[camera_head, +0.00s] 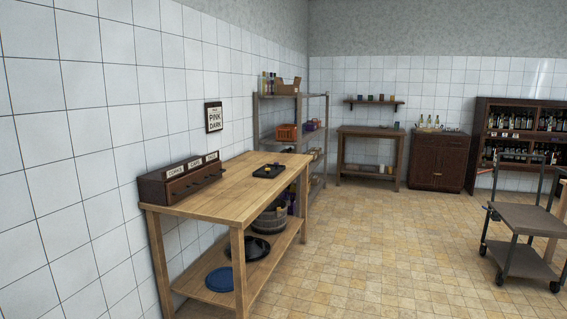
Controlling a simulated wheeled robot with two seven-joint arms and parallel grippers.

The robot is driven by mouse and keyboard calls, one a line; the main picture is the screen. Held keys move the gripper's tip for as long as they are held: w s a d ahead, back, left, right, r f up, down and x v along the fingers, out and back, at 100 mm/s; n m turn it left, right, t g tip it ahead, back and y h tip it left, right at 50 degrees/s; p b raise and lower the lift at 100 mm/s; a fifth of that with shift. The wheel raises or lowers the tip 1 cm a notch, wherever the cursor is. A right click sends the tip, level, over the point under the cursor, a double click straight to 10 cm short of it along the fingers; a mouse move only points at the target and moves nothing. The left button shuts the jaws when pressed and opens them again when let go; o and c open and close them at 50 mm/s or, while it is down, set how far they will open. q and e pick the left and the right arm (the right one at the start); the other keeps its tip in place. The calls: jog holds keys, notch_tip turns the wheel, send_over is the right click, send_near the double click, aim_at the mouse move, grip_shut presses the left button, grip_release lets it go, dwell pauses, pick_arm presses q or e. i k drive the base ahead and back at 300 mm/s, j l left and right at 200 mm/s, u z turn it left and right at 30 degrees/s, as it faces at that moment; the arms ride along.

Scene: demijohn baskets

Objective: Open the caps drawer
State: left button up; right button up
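A small dark wooden drawer unit (152,191) stands at the back left of the wooden table, against the tiled wall. It has three white labels along its top front. The left label (175,171) seems to read CORKS and the middle label (195,163) seems to read CAPS; the right label (211,157) is too small to read surely. The drawer fronts below the labels look shut, with small dark knobs. Neither of my grippers is in view.
The wooden table (225,188) has free room before the drawer unit and bears a black tray (268,171). A basket and dishes sit on its lower shelf. A metal shelf rack stands behind it. A cart (530,219) stands at right; the floor between is clear.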

aim_at(200, 178)
jog(key=i+j+z, duration=0.1)
jog(key=i, duration=1.65)
jog(key=i+j, duration=0.75)
jog(key=j, duration=0.25)
